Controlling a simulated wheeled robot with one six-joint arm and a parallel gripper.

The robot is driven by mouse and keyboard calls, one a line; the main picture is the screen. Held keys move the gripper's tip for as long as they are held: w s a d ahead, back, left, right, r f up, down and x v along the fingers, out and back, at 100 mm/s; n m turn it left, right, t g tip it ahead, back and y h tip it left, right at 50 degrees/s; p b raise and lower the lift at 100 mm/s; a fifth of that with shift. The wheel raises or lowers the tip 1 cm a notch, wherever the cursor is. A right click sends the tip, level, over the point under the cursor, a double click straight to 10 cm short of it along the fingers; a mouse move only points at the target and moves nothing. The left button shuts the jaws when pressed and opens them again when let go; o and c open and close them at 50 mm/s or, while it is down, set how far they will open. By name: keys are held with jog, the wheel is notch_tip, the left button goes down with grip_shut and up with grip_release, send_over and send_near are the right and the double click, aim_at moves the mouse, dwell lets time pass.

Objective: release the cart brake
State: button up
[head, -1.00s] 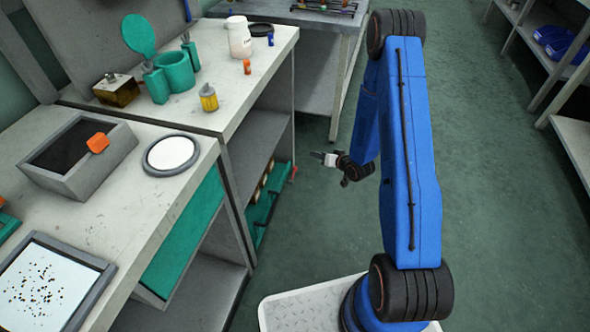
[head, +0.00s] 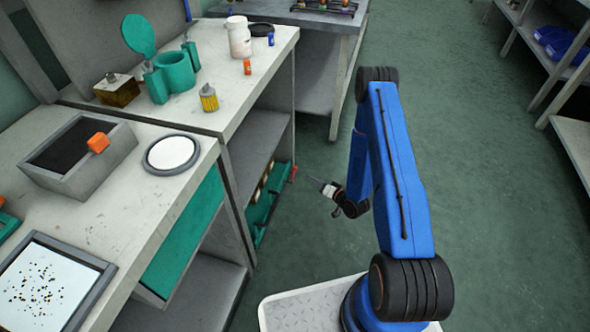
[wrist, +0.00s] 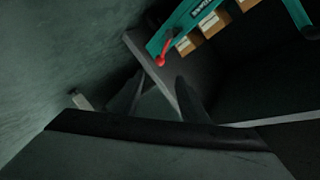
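The cart (head: 259,222) is a low green thing holding several box-like items on the lower shelf of the bench. A small red lever (head: 294,170) sticks out at its far right end. In the wrist view the red lever (wrist: 161,54) hangs from the edge of the green cart (wrist: 183,22), ahead of the fingertips. My gripper (head: 308,178) is just right of the lever and apart from it. In the wrist view my gripper (wrist: 160,80) shows two dark fingers spread apart with nothing between them.
The bench (head: 262,75) stands left of my arm, with its end post beside the cart. A white jar (head: 240,38), a yellow container (head: 208,98) and a green fixture (head: 174,72) stand on top. Open green floor (head: 480,200) lies to the right.

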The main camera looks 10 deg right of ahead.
aim_at(295, 168)
jog(key=x, duration=1.5)
jog(key=shift+w+a, duration=0.1)
jog(key=shift+c, duration=0.4)
grip_shut()
